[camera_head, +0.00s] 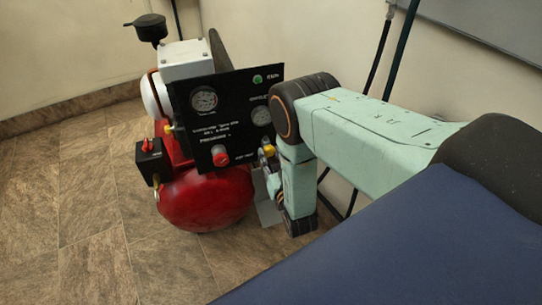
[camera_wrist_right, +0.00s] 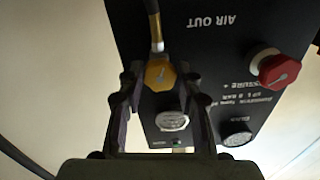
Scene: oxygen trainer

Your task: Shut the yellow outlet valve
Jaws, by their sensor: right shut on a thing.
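The yellow outlet valve (camera_head: 268,150) sits at the lower right corner of the black control panel (camera_head: 232,138) in the head view. In the right wrist view the yellow valve (camera_wrist_right: 160,74) is between the fingertips, under the "AIR OUT" side of the panel. My right gripper (camera_wrist_right: 160,82) is shut on the yellow valve, a dark finger on either side of it. In the head view my right arm comes from the right, and its gripper (camera_head: 268,168) is partly hidden by the arm. My left gripper is not in view.
The red knob (camera_wrist_right: 277,69) is beside the valve on the panel and also shows in the head view (camera_head: 220,156). Gauges (camera_head: 204,99) are on the panel. A red tank (camera_head: 205,198) stands below. Tiled floor (camera_head: 80,210) is clear at left.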

